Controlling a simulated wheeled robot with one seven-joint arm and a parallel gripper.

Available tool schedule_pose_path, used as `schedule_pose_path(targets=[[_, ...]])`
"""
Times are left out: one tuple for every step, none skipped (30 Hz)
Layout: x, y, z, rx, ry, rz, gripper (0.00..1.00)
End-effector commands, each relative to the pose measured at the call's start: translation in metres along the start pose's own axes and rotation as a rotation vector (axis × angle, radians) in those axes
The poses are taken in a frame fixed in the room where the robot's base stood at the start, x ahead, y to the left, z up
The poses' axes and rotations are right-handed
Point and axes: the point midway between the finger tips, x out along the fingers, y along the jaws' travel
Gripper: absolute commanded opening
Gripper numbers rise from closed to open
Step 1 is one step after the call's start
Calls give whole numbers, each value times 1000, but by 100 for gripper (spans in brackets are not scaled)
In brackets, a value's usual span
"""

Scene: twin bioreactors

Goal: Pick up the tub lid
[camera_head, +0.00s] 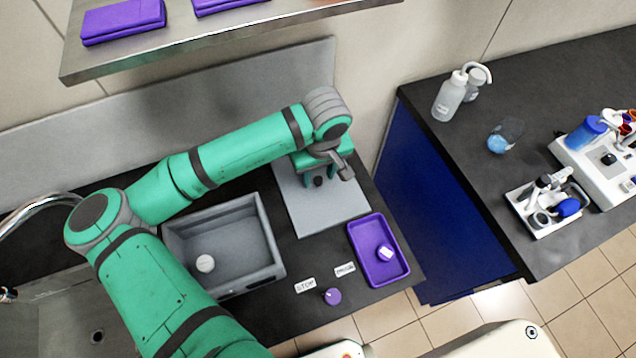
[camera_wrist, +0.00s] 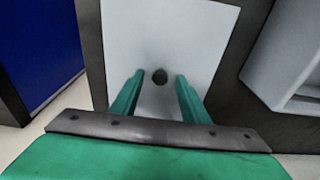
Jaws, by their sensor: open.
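The tub lid (camera_head: 325,216) is a flat light grey plate with a small dark round knob (camera_head: 318,181), lying on the dark counter to the right of the grey tub (camera_head: 278,268). The lid also shows in the wrist view (camera_wrist: 190,30), with its knob (camera_wrist: 160,77) between my fingertips as seen there. My gripper (camera_head: 319,178) is over the lid, pointing down. It is open and empty, with its green fingers (camera_wrist: 159,80) on either side of the knob. I cannot tell the exact height of the fingertips above the plate.
A purple tray (camera_head: 366,270) holding a small white item lies right of the lid. A purple knob (camera_head: 332,296) and two labels sit at the counter front. A metal shelf (camera_head: 230,35) hangs above.

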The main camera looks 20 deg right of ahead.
Motion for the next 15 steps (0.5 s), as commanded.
schedule_pose_path(targets=[[4, 0, 0, -1, 0, 0, 41], [6, 0, 0, -1, 1, 0, 41], [8, 0, 0, -1, 1, 0, 41], [9, -1, 0, -1, 1, 0, 41], [10, -1, 0, -1, 1, 0, 41], [10, -1, 0, -1, 1, 0, 41], [10, 0, 0, -1, 1, 0, 41], [10, 0, 0, -1, 1, 0, 41], [9, 0, 0, -1, 1, 0, 41], [9, 0, 0, -1, 1, 0, 41], [9, 0, 0, -1, 1, 0, 36], [9, 0, 0, -1, 1, 0, 27], [9, 0, 0, -1, 1, 1, 20], [9, 0, 0, -1, 1, 0, 13], [9, 0, 0, -1, 1, 1, 3]])
